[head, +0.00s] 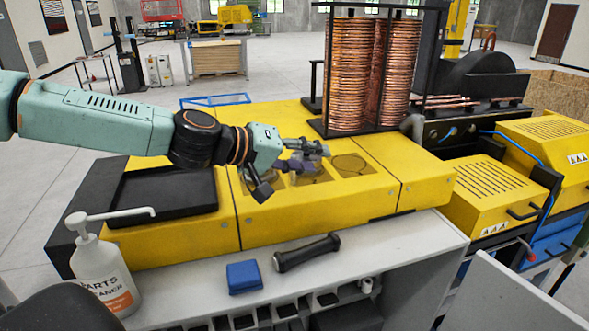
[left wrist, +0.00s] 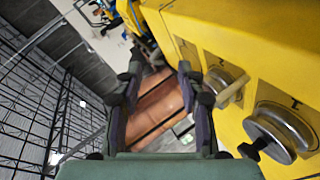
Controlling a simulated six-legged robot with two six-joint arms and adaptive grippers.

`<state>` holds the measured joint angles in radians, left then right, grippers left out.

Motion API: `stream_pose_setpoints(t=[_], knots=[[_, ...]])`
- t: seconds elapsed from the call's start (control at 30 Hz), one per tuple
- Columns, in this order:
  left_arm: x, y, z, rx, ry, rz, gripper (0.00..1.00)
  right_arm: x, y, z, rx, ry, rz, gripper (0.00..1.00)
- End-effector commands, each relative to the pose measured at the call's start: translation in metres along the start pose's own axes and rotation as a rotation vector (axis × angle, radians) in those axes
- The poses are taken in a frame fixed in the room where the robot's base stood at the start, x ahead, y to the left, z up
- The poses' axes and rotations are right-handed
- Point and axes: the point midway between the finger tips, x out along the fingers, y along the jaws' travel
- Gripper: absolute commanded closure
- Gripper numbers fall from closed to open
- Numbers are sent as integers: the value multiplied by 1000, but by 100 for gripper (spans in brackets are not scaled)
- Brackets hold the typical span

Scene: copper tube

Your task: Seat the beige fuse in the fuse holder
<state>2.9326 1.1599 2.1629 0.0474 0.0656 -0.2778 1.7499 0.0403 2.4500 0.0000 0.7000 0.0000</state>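My left gripper (head: 288,168) is over the yellow machine top (head: 345,190) in the head view, near its recessed panels. In the left wrist view its two fingers (left wrist: 153,100) stand apart with brown-orange surfaces behind the gap; I see nothing clearly held. A small beige rod-like piece (left wrist: 234,91) shows right of the fingers, beside a round metal part (left wrist: 222,78) on the yellow face; I cannot tell if it is the fuse. A second round metal part (left wrist: 283,130) is nearer the camera. I cannot make out the fuse holder. My right gripper is not in view.
A rack of copper coils (head: 370,75) stands behind the gripper. A black tray (head: 165,192) is at left. A cleaner bottle (head: 100,270), a blue block (head: 244,277) and a black handle-like tool (head: 307,252) are on the grey ledge (head: 400,243), above small compartments.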

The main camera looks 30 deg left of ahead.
Motion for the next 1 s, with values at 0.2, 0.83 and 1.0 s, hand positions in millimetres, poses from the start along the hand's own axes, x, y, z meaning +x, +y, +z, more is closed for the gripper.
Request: stream_pose_setpoints(t=[0.2,0.83,1.0], knots=[[-6,-20,-2,223,187,-87,61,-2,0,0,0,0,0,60],[-35,-69,-33,835,290,-494,61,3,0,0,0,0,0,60],[-28,-73,-36,837,292,-495,61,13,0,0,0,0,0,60]])
